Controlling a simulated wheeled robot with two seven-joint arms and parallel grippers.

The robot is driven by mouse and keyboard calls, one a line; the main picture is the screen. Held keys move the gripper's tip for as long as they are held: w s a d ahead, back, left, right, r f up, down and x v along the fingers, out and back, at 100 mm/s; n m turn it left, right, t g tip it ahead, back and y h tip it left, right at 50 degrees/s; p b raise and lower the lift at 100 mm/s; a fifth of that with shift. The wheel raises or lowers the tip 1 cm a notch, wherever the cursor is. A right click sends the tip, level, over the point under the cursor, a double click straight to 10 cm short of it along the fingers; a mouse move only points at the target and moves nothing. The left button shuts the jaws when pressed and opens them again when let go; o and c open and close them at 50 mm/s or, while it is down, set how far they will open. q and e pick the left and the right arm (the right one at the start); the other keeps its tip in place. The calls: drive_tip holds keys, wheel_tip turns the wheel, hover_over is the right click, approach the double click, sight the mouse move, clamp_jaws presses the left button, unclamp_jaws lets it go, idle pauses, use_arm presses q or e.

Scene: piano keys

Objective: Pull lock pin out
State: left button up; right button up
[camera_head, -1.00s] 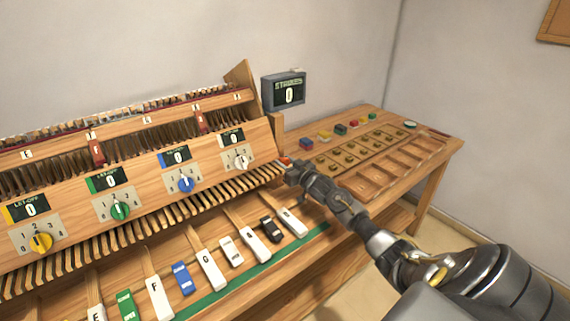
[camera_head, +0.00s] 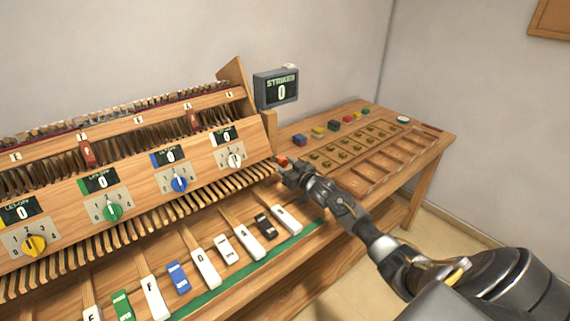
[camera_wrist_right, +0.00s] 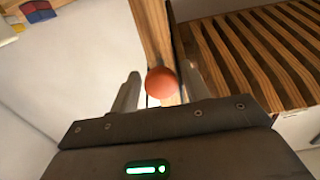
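The lock pin shows as a round orange-red knob (camera_wrist_right: 162,83) in the right wrist view, in front of a wooden upright. In the head view the small red knob (camera_head: 282,161) is at the right end of the piano action, partly hidden by my gripper. My right gripper (camera_head: 284,171) is at this knob. In the wrist view its two fingers (camera_wrist_right: 160,90) stand apart on either side of the knob, with a visible gap on each side. The pin's shaft is hidden behind the knob. My left gripper is not in view.
The wooden action with coloured dials (camera_head: 180,184) fills the left. Piano keys (camera_head: 206,268) lie below it. A "STRIKES 0" display (camera_head: 281,92) stands behind the gripper. A side table (camera_head: 432,142) with coloured blocks and empty trays is at the right.

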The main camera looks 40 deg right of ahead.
drive_tip(key=shift+o, duration=0.5)
drive_tip(key=shift+s+r, duration=0.15)
drive_tip(key=shift+s, duration=0.2)
drive_tip(key=s+b, duration=0.1)
drive_tip(key=s, duration=0.9)
drive_tip(key=shift+s+d+b, duration=0.15)
drive_tip(key=shift+d+b, duration=0.15)
